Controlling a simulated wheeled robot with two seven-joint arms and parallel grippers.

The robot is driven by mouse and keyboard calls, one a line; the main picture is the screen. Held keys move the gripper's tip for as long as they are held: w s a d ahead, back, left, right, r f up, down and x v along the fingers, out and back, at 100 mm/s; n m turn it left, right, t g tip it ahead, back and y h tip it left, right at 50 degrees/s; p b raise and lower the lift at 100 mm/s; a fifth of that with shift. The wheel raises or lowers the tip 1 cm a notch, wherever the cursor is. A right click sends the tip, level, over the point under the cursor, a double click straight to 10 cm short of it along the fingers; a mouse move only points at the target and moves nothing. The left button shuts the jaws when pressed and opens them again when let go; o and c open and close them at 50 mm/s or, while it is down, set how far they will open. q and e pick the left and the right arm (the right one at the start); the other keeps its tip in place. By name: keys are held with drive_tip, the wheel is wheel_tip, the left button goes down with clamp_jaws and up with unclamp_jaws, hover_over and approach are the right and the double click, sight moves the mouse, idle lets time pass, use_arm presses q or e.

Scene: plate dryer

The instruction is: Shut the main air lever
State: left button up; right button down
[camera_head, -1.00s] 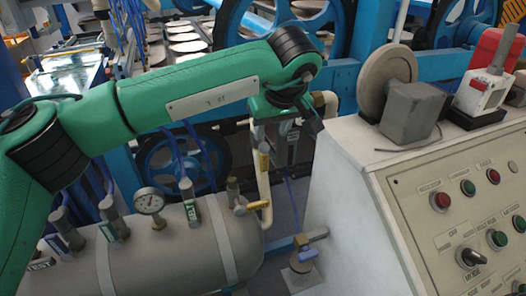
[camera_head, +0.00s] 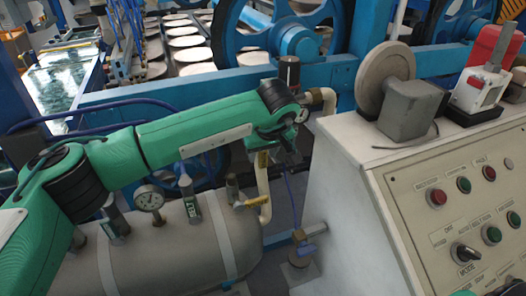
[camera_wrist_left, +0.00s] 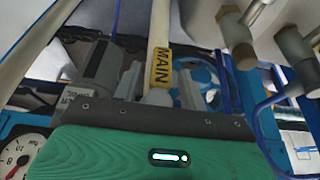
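A beige pipe with a yellow MAIN label (camera_wrist_left: 161,68) runs up the middle of the left wrist view; the label also shows in the head view (camera_head: 263,160). My left gripper (camera_wrist_left: 158,88) has its two fingers apart, one on each side of the pipe's near end; contact cannot be told.
A control console (camera_head: 350,190) stands close on the right. Blue machine frames fill the back.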

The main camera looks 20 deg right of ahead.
use_arm(q)
clamp_jaws()
drive_tip(key=y, duration=0.3)
drive_tip(key=shift+a+r+m+y, duration=0.15)
drive_tip(key=shift+a+m+y, duration=0.15)
drive_tip(key=shift+m, duration=0.1)
drive_tip(key=shift+a+y, duration=0.1)
drive_tip(key=shift+y, duration=0.3)
drive_tip(key=shift+a+y, duration=0.15)
drive_tip(key=shift+y, duration=0.35)
use_arm(e)
drive_tip(key=shift+s+d+f, duration=0.15)
drive_tip(key=shift+s+f, duration=0.2)
drive_tip(key=shift+s, duration=0.15)
drive_tip(key=shift+w, duration=0.2)
use_arm(q)
drive_tip(key=shift+o, duration=0.6)
unclamp_jaws()
use_arm(e)
drive_tip(key=shift+w+r, duration=0.1)
